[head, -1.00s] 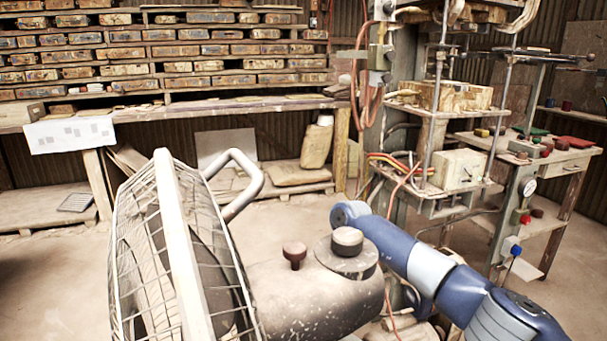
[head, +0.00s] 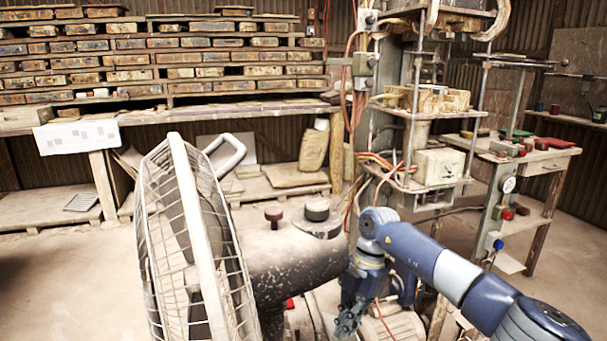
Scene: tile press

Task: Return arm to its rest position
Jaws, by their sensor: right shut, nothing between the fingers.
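My right arm comes in from the lower right in the head view, blue with a light grey section. Its gripper (head: 349,318) hangs down from the wrist, right of the fan's motor housing and in front of the press. The dark fingers are small in the picture and together, with nothing seen between them. My left arm and gripper are out of view.
A large caged fan (head: 190,240) with a speckled motor housing (head: 290,260) stands close in front. The tile press (head: 418,110) with hoses is behind my right arm. A side table (head: 520,152) stands right, tile shelves (head: 165,55) back left. The floor at left (head: 70,280) is clear.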

